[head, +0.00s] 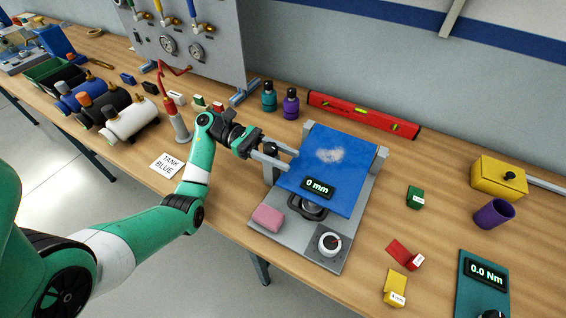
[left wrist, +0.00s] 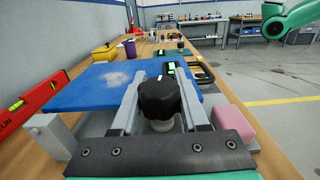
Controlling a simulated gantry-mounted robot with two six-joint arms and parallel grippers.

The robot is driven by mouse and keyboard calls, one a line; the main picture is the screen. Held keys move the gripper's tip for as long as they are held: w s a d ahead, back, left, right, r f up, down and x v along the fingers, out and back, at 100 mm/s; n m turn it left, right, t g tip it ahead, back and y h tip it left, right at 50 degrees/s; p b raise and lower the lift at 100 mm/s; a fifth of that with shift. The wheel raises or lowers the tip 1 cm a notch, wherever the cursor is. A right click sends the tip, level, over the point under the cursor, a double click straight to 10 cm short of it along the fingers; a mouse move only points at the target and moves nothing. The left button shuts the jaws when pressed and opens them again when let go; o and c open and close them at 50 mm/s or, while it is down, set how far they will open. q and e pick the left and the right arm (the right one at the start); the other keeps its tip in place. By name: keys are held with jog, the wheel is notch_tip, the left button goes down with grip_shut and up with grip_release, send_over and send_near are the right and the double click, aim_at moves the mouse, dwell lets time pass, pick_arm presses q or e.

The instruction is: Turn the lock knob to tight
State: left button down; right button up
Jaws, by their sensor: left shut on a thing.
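The black lobed lock knob (left wrist: 159,98) is between the two grey fingers of my left gripper (left wrist: 160,85) in the left wrist view. The gripper is shut on it. In the head view my left gripper (head: 285,160) reaches in at the left side of the blue test plate (head: 345,150), where the black knob (head: 271,148) is partly hidden. Any tight or loose marking on the knob cannot be made out. My right gripper is in neither view.
A red level (head: 363,115) lies behind. Two small bottles (head: 291,104) stand behind the gripper. Coloured blocks lie to the right.

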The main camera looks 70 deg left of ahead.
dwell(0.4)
pick_arm(q)
jog(key=shift+c, duration=2.1)
grip_release()
jog(key=shift+d, duration=0.1)
jog(key=s+d+r+p, duration=0.5)
jog(key=s+d+r, duration=0.4)
jog(key=r, duration=0.4)
jog(key=shift+s+d+p, duration=0.3)
jog(key=shift+s+d, duration=0.05)
jog(key=shift+d, duration=0.2)
